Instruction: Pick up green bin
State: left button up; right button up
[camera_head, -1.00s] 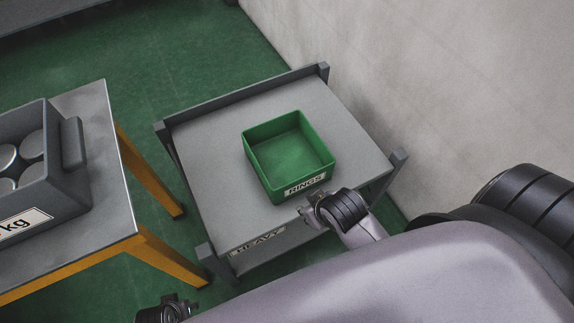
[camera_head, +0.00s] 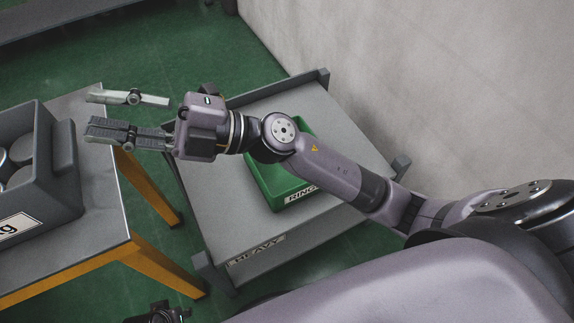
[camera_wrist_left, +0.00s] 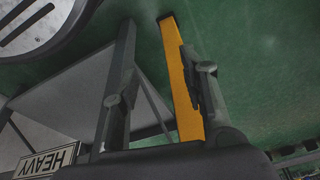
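The green bin (camera_head: 268,185) stands on the grey cart (camera_head: 205,200) in the head view. Its front label reads "RINGS", partly covered. My right arm crosses over the bin and hides much of it. My right gripper (camera_head: 105,114) is open and empty, beyond the cart's left side near the other table's edge. My left gripper shows only in part at the bottom edge of the head view (camera_head: 158,314). In the left wrist view its two fingers (camera_wrist_left: 157,45) are apart with nothing between them, pointing towards the floor and a yellow table leg.
A table (camera_head: 112,215) with yellow legs stands left of the cart. It bears a grey bin (camera_head: 50,190) holding several round metal cylinders. The cart has raised end rails and a "HEAVY" label (camera_head: 257,249). A pale wall (camera_head: 430,90) rises at the right. Green floor lies between.

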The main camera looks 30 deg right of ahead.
notch_tip(320, 180, down, 3)
jog(key=s+a+n+g+h, duration=0.2)
jog(key=s+a+n+g, duration=0.1)
jog(key=n+g, duration=0.25)
jog(key=n+h+b, duration=0.1)
jog(key=h+b, duration=0.1)
jog(key=h, duration=1.8)
send_over(263, 182)
notch_tip(263, 182, down, 31)
jog(key=shift+g, duration=0.25)
notch_tip(263, 182, down, 5)
jog(key=shift+d+f+b, duration=0.1)
jog(key=shift+f+b, duration=0.05)
jog(key=shift+b, duration=0.3)
jog(key=shift+f, duration=0.4)
pick_arm(q)
jog(key=w+v, duration=0.2)
jog(key=v, duration=0.8)
jog(key=shift+r+t, duration=0.3)
jog(key=shift+r, duration=0.15)
